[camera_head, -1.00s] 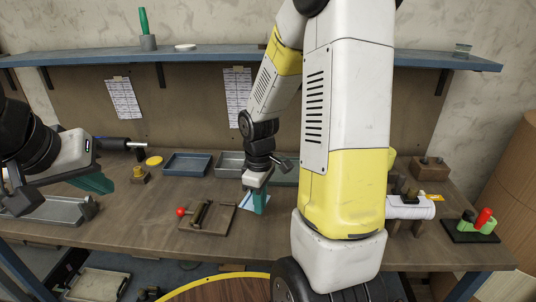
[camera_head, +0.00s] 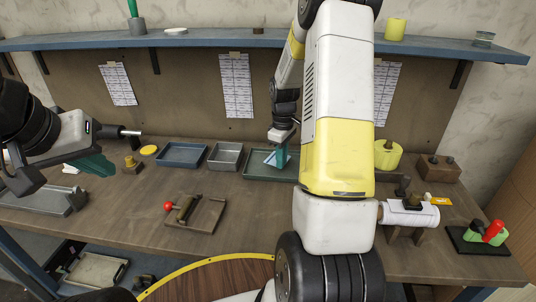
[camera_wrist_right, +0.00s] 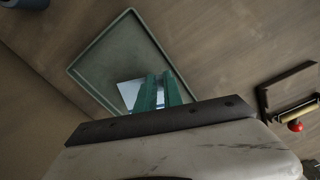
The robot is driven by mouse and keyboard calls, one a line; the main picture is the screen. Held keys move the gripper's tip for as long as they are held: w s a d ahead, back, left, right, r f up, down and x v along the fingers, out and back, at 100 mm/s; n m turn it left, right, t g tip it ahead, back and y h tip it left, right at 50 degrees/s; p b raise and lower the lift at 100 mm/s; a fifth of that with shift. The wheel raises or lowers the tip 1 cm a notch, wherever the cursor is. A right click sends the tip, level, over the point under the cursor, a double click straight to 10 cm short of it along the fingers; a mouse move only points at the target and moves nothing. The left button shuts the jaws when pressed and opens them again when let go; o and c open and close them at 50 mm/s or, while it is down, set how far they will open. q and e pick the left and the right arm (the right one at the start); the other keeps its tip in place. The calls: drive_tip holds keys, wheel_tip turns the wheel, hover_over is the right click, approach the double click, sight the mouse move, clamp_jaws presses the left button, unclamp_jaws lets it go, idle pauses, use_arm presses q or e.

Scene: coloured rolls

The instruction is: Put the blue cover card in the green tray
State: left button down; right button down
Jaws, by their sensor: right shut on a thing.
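The blue cover card (camera_head: 271,158) shows as a small pale blue sheet at the fingers of my right gripper (camera_head: 280,158). The right gripper is shut on it, over the green tray (camera_head: 254,174) at the back of the bench. In the right wrist view the card (camera_wrist_right: 128,94) looks pale, is partly hidden by the green fingers (camera_wrist_right: 157,92), and lies within the tray's outline (camera_wrist_right: 112,58). I cannot tell whether it touches the tray floor. My left gripper (camera_head: 97,165) is empty above the bench's left side; its finger gap is unclear.
A blue tray (camera_head: 182,154) and a grey tray (camera_head: 225,156) stand left of the green tray. A wooden fixture with a red knob (camera_head: 168,206) lies in front. A yellow roll (camera_head: 388,154) and a white roll (camera_head: 410,214) are at right. The shelf (camera_head: 200,40) runs above.

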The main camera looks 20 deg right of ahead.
drive_tip(key=shift+w+d, duration=0.35)
drive_tip(key=shift+w, duration=0.15)
drive_tip(key=shift+w+d+f, duration=0.2)
drive_tip(key=shift+f, duration=1.65)
drive_tip(key=shift+f, duration=0.2)
drive_tip(key=c, duration=1.5)
unclamp_jaws()
drive_tip(key=shift+r, duration=0.1)
